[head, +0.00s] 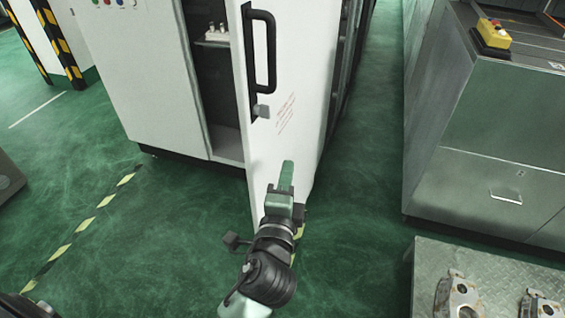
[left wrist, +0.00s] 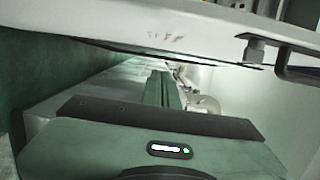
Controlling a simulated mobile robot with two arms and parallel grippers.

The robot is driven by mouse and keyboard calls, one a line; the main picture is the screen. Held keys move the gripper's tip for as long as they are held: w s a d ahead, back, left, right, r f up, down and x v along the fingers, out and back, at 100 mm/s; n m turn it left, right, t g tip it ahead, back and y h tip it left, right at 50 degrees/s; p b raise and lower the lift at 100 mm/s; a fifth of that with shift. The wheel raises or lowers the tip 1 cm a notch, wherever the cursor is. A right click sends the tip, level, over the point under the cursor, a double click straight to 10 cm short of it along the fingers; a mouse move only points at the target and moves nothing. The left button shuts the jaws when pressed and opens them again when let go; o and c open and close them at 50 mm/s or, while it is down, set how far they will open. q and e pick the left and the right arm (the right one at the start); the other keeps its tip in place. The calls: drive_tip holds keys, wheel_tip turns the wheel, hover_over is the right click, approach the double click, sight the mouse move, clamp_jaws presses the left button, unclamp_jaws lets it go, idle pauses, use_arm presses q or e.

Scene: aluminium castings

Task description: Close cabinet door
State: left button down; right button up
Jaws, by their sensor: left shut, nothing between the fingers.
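The white cabinet (head: 150,70) stands ahead, and its door (head: 298,100) is swung open toward me. The door has a black handle (head: 271,50), a grey lock knob below it and faint red lettering. The dark inside of the cabinet shows left of the door. My left gripper (head: 287,176) is shut and empty, in front of the lower part of the door in the head view; I cannot tell if it touches. In the left wrist view the door (left wrist: 200,35) spans the top, close above the shut fingers (left wrist: 162,90). My right gripper is not in view.
A grey metal machine (head: 490,130) with a yellow control box (head: 492,35) stands at the right. A metal plate (head: 425,270) with castings (head: 458,297) is at the lower right. Green floor (head: 150,230) is free at the left, with a striped line on it.

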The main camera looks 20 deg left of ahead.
sight(276, 142)
use_arm(q)
drive_tip(key=shift+w+a+f+p, duration=0.1)
drive_tip(key=shift+w+a+p, duration=0.3)
drive_tip(key=shift+w+a, duration=0.8)
drive_tip(key=shift+w+a+r+p, duration=0.1)
drive_tip(key=shift+w+a+p, duration=0.4)
drive_tip(key=shift+w, duration=1.3)
drive_tip(key=shift+w+a+f+p, duration=0.1)
drive_tip(key=shift+w+a+p, duration=0.25)
drive_tip(key=shift+w+a, duration=0.85)
drive_tip(key=shift+w+d, duration=0.3)
